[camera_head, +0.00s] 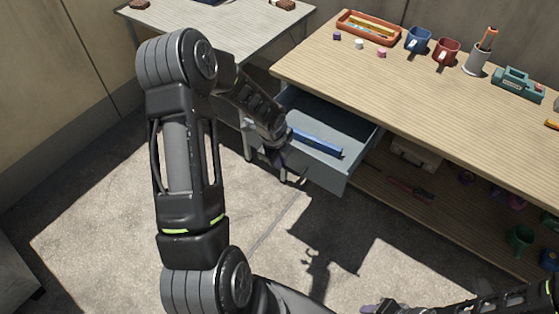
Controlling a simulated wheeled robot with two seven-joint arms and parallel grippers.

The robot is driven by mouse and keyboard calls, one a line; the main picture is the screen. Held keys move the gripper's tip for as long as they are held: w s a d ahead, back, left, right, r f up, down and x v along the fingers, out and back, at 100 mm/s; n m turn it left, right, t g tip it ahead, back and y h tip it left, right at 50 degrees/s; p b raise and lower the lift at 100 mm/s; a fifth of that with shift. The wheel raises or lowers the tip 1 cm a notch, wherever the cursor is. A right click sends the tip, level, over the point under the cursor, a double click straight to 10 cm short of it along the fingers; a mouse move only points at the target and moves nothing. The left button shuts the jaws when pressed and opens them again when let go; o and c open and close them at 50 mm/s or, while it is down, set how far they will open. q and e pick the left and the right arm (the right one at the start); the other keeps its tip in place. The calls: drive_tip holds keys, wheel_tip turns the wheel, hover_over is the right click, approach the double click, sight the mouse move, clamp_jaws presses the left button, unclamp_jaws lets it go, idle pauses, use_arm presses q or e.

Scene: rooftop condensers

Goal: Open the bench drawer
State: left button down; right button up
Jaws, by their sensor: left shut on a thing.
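The bench drawer (325,176) is grey and stands pulled out from under the wooden bench top, with its inside showing. A long blue object (318,141) lies in it. My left gripper (284,174) is at the left part of the drawer's front and is shut on the drawer handle, which is mostly hidden by the fingers. My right gripper (384,307) shows only in part at the bottom edge, low and away from the drawer; its jaws cannot be made out.
A shelf below holds several items. The floor before the drawer is clear.

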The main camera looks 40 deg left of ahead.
use_arm(q)
drive_tip(key=c, duration=1.5)
unclamp_jaws()
wheel_tip(320, 180, up, 8)
drive_tip(key=s, duration=0.1)
drive_tip(key=shift+s+f, duration=0.2)
drive_tip(key=shift+d, duration=0.1)
